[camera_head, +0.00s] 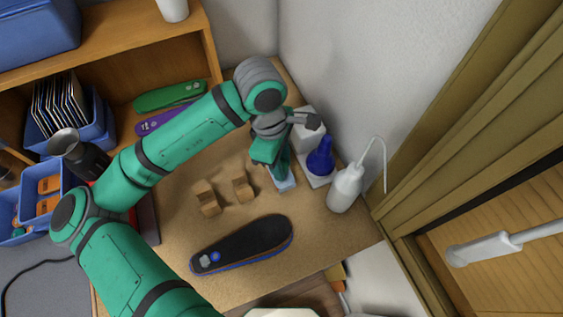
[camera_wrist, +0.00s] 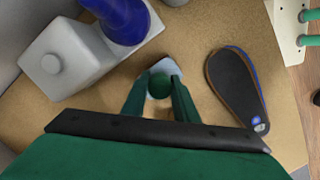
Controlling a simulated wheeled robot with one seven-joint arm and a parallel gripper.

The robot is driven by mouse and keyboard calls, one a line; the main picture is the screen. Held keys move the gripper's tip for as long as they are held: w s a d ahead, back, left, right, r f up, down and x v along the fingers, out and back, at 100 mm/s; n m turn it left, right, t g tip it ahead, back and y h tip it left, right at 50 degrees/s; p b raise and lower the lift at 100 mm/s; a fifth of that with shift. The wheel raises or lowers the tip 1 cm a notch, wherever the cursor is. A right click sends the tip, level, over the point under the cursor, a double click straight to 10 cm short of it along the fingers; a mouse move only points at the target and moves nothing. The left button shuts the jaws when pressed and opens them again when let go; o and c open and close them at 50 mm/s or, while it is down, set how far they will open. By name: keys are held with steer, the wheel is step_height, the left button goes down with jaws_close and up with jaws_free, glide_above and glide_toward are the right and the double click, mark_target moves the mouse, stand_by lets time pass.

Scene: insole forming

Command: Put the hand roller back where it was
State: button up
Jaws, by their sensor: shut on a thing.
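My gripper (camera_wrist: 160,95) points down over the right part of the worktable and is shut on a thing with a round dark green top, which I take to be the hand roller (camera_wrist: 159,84). The fingers stand on either side of it and hide most of it. A pale blue-white piece (camera_wrist: 174,68) shows just beyond the fingertips; it also shows below my gripper in the head view (camera_head: 284,182). I cannot tell if this is part of the roller or a rest under it, nor whether the roller touches the table.
A white device with a blue part (camera_head: 320,163) and a white squeeze bottle (camera_head: 345,188) stand right of my gripper, near the wall. A black insole (camera_head: 243,245) lies in front. Two wooden blocks (camera_head: 207,198) stand to the left. Bare tabletop (camera_head: 177,200) lies further left.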

steer(key=shift+f, duration=0.3)
stand_by(0.5)
steer(key=o, duration=1.1)
steer(key=shift+o, duration=0.7)
steer(key=o, duration=0.4)
steer(key=shift+o, duration=0.2)
steer(key=shift+r, duration=0.15)
steer(key=shift+r, duration=4.35)
